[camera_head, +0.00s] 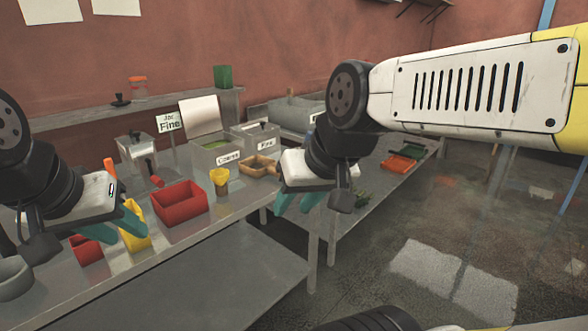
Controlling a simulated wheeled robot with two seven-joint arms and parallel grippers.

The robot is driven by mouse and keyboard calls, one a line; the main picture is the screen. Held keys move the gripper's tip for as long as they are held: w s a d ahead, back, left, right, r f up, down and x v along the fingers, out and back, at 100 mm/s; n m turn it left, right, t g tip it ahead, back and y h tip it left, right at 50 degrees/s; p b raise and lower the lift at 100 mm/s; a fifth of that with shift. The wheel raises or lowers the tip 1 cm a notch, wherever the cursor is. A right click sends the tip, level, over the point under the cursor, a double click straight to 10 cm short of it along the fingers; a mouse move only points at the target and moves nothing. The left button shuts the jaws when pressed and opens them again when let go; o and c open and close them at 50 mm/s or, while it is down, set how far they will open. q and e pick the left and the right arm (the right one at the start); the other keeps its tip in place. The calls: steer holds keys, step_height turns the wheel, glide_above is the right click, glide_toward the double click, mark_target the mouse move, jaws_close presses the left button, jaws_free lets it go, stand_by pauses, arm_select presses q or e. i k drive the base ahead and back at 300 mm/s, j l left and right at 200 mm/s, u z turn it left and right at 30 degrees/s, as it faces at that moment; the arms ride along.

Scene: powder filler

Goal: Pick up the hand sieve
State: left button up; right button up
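I cannot make out a hand sieve for certain. A tan, shallow open item (261,166) lies on the table in front of the labelled bins; whether it is the sieve I cannot tell. My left gripper (127,229) is over the front left of the table, its teal fingers apart and nothing seen between them. It partly hides a yellow item (136,240). My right gripper (296,206) hangs near the table's right end, to the right of the tan item, its teal fingers apart and empty.
A red bin (180,203) and a yellow cup (219,181) stand mid-table. Bins labelled Coarse (214,152) and Fine (257,137) stand behind. A grey bowl (12,279) is at far left. Orange (402,163) and green trays lie on the right-hand table. Open floor lies right.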

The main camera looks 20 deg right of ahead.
mark_target(256, 167)
steer(key=z, duration=0.35)
steer(key=i+z, duration=0.1)
steer(key=i, duration=1.3)
